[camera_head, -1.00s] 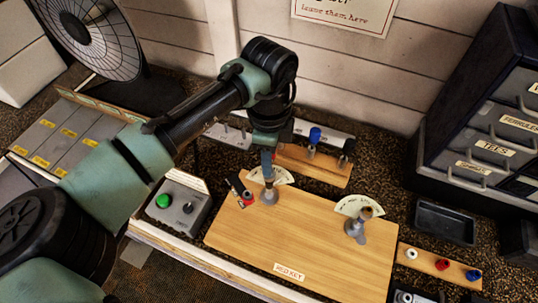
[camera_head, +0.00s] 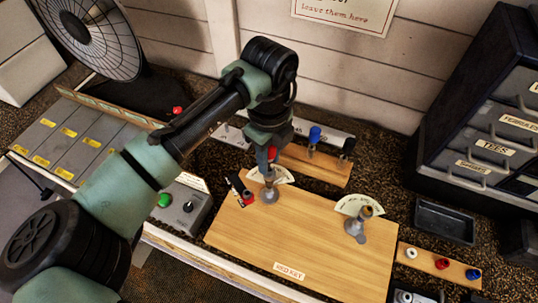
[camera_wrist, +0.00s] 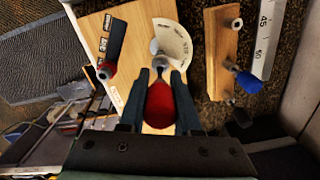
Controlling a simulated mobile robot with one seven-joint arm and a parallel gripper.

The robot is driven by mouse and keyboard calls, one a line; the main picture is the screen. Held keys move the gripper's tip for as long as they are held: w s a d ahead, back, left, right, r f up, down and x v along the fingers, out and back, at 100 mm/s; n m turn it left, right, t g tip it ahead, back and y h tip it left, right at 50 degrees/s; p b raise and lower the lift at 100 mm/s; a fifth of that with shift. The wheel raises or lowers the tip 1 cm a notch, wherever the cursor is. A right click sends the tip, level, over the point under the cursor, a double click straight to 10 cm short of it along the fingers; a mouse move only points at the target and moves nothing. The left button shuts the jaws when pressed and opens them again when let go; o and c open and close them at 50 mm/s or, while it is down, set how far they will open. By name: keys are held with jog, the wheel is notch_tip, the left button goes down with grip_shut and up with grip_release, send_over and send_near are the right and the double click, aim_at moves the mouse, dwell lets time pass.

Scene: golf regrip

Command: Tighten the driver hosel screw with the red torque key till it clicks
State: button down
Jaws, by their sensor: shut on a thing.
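My gripper (camera_head: 271,168) is shut on the red torque key (camera_wrist: 160,104), with the bulb-shaped red handle between its two fingers in the wrist view. A bit of the red handle also shows between the fingers in the head view (camera_head: 272,155). The key points down over the left stand (camera_head: 269,193), which has a pale dial card (camera_head: 284,174) behind it. The key's tip and the screw are hidden, so I cannot tell whether they are engaged. A black shaft piece with a red end (camera_head: 248,198) lies left of the stand.
A second stand (camera_head: 356,228) with its own dial card is at the board's right. A button box (camera_head: 185,208) stands at left.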

jog(key=m, duration=0.5)
jog(key=shift+m+b, duration=0.35)
jog(key=shift+m, duration=0.05)
jog(key=c, duration=0.8)
grip_release()
jog(key=shift+o, duration=0.2)
